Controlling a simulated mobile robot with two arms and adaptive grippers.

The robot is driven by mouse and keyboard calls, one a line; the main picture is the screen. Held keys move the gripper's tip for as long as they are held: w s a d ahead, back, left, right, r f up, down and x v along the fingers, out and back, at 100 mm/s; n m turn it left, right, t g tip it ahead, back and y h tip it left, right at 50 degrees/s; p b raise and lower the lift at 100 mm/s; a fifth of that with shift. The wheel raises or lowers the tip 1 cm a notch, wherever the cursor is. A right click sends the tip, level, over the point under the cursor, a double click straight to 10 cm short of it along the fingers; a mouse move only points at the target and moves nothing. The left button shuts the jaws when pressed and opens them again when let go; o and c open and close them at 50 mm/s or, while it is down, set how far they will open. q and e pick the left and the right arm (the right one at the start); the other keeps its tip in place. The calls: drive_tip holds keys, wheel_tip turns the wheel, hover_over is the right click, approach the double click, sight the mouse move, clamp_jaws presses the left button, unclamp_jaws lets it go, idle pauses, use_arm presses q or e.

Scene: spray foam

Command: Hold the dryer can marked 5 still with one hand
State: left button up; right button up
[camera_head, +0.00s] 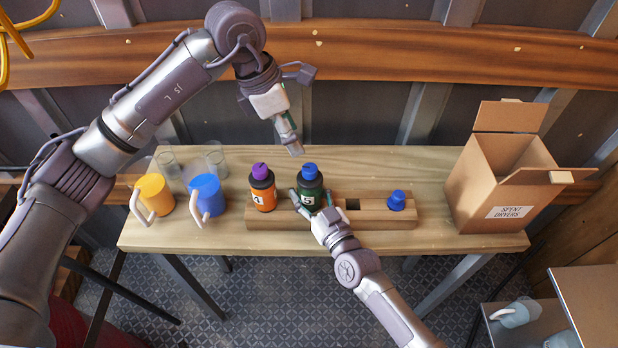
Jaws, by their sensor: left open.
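The dryer can marked 5 (312,186), dark green with a blue cap, stands upright at the wooden rack (373,217). My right gripper (312,197) reaches it from the front, with one finger on each side of its body. I cannot tell whether both fingers press on it. My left gripper (293,146) is open and empty, above and behind the can, pointing down. It is apart from the can's blue cap.
An orange can marked 4 (262,190) with a purple cap stands just left. A blue cap (396,200) sits at the rack's right. Yellow (154,195) and blue (206,196) mugs, clear glasses (216,160) and an open "SPENT DRYERS" box (480,190) share the table.

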sight(310, 167)
use_arm(q)
drive_tip(key=d+r+n+y, duration=0.2)
drive_tip(key=d+n+y, duration=0.2)
drive_tip(key=n, duration=1.2)
drive_tip(key=f, duration=1.1)
drive_tip(key=shift+w+a+f, duration=0.2)
drive_tip(key=shift+w+f, duration=0.05)
